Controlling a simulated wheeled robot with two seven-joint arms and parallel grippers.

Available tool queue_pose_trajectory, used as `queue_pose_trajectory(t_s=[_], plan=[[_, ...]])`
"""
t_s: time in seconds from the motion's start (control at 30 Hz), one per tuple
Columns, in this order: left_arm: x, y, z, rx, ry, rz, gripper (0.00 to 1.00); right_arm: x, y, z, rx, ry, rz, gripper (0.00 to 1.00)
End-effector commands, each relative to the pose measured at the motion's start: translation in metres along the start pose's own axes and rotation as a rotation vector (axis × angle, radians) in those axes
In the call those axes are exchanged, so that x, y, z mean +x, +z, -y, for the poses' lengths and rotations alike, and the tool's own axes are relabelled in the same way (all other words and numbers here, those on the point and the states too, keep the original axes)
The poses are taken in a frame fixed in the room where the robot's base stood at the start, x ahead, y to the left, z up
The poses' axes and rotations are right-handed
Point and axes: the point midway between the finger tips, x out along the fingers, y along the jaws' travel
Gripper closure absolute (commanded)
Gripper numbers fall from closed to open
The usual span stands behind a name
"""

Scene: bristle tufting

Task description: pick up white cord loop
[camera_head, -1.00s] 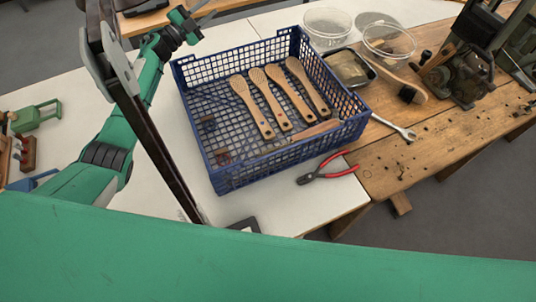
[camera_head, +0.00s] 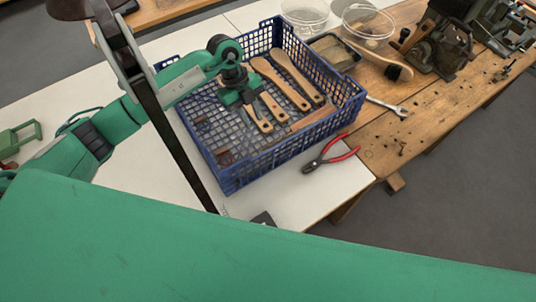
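I cannot make out a white cord loop in the head view. My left gripper (camera_head: 243,103) is over the blue mesh crate (camera_head: 294,148), pointing down at the left part of its inside, by the wooden brush handles (camera_head: 279,80). It covers part of those handles. Whether its fingers are open or shut, or hold anything, cannot be told at this size. My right gripper is not in view.
Red-handled pliers (camera_head: 331,155) lie in front of the crate. A wrench (camera_head: 388,106), a brush (camera_head: 394,70) and clear bowls (camera_head: 368,24) are right and behind. A dark machine (camera_head: 440,45) stands on the wooden bench. White tabletop left of the crate is clear.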

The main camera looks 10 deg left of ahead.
Motion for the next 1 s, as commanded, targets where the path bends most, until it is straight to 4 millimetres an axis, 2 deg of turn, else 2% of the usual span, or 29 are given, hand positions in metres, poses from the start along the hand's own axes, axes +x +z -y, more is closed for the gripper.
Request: queue_pose_trajectory(t_s=[0.3, 0.4, 0.63, 0.83, 1.0], plan=[[0.059, -0.003, 0.001, -0.002, 0.001, -0.006, 0.75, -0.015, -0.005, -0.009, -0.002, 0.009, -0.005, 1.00], [0.072, -0.003, 0.001, 0.000, -0.001, -0.006, 0.75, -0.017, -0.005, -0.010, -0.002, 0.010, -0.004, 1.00], [0.087, -0.005, 0.002, 0.000, -0.002, -0.007, 0.75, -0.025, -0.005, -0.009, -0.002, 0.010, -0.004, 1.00], [0.118, -0.009, 0.005, 0.000, -0.001, -0.007, 0.75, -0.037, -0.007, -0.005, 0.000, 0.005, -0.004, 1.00], [0.131, -0.007, 0.004, 0.000, -0.002, -0.005, 0.75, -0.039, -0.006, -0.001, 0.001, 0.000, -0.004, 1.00]])
